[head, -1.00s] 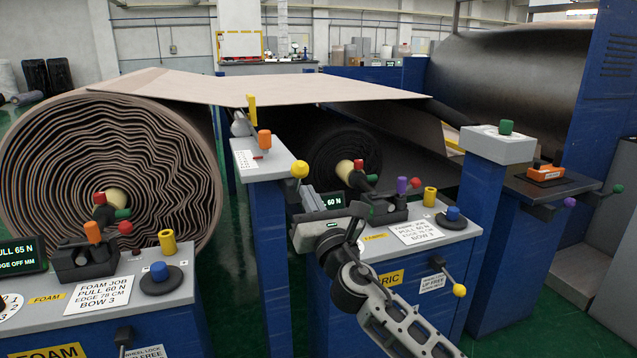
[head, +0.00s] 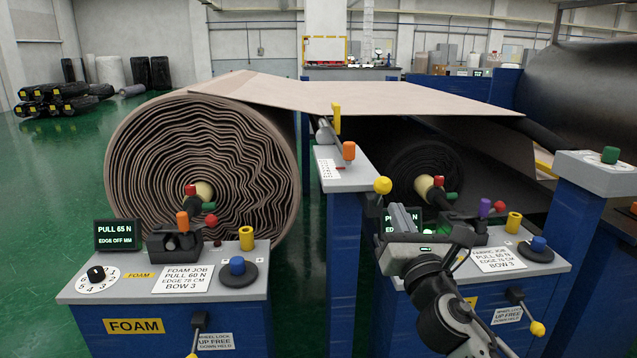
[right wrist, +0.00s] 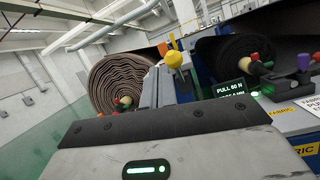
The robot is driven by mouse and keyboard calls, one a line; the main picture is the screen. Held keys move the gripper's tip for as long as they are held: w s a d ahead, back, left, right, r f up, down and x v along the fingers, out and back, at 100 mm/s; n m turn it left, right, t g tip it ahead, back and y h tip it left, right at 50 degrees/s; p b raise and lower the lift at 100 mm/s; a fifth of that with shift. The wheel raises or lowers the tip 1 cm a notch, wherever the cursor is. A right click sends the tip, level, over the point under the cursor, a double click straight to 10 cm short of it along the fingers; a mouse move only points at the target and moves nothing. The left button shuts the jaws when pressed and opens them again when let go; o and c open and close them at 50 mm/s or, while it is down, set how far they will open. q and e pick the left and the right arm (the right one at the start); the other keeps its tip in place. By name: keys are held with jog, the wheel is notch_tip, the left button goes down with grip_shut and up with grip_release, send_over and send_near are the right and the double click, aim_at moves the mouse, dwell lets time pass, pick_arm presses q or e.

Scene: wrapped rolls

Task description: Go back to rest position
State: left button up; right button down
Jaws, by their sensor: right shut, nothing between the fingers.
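My right gripper (head: 402,220) is in the head view, in front of the fabric console (head: 550,262). It is shut and empty. Its grey body partly covers that console's display and top. In the right wrist view the grey gripper body with a green light fills the bottom, and the fingertips cannot be made out. My left gripper is in neither view.
A grey post with a yellow knob (head: 382,185) stands close beside my right gripper. A dark roll (head: 415,165) lies behind.

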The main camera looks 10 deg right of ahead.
jog(key=s+a+f+m+g, duration=0.1)
jog(key=s+f+m+g, duration=0.15)
jog(key=f+m, duration=0.35)
jog(key=s+a+f+m+g+y, duration=0.1)
jog(key=s+f+m, duration=0.2)
jog(key=f, duration=0.5)
jog(key=s+a+f+m+g, duration=0.1)
jog(key=s+f+m+g, duration=0.15)
jog(key=f+m, duration=0.3)
jog(key=s+a+f+m+g, duration=0.1)
jog(key=s+f+m+g, duration=0.1)
jog(key=s+f+m, duration=0.6)
jog(key=s+a+f+m+g+y, duration=0.1)
jog(key=s+a+f+m+g, duration=0.1)
jog(key=s+f+m, duration=0.5)
jog(key=s+m+g, duration=0.1)
jog(key=s+m, duration=0.1)
jog(key=s, duration=0.3)
jog(key=shift+f, duration=0.4)
